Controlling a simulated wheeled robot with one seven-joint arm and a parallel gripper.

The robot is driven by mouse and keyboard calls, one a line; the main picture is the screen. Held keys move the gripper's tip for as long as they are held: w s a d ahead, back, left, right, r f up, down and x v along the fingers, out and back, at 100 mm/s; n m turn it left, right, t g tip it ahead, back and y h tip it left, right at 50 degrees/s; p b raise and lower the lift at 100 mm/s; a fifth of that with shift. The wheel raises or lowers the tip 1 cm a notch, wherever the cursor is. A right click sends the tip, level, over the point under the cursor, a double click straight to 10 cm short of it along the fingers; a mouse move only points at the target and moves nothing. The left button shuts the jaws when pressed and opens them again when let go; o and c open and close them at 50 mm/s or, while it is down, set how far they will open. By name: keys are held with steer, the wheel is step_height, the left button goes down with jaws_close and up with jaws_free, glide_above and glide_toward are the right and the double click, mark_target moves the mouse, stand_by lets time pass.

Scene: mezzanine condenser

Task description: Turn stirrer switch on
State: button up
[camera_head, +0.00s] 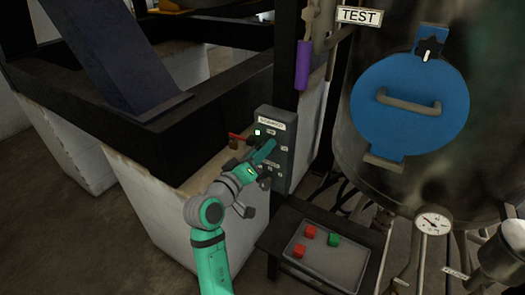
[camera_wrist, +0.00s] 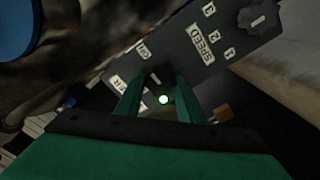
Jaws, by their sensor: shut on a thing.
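The grey control box (camera_head: 283,160) is mounted on the post at the middle of the head view. In the wrist view its face (camera_wrist: 180,58) runs slanted, with a SPEED label and a dial at upper right. The stirrer switch (camera_wrist: 154,77), a small dark knob with a pale mark, sits between my fingertips beside an ON or OFF label. My gripper (camera_wrist: 157,84) is shut on it; the fingers partly hide it. In the head view my gripper (camera_head: 268,149) reaches the box face and hides the switch. A pale lamp (camera_wrist: 163,99) glows just below the knob.
A red handle (camera_head: 239,137) sticks out left of the box. A tray (camera_head: 325,268) with red and green cubes stands below right. The tank with a blue hatch (camera_head: 409,120) and a gauge (camera_head: 433,221) is at right. Dark beams lie at left.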

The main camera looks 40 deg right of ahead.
steer(key=shift+s+d+f+m, duration=0.1)
steer(key=shift+s+f+m, duration=0.05)
steer(key=shift+m, duration=0.15)
steer(key=o, duration=1.1)
steer(key=shift+c, duration=0.2)
steer(key=shift+a, duration=0.2)
steer(key=v, duration=1)
steer(key=shift+a, duration=0.25)
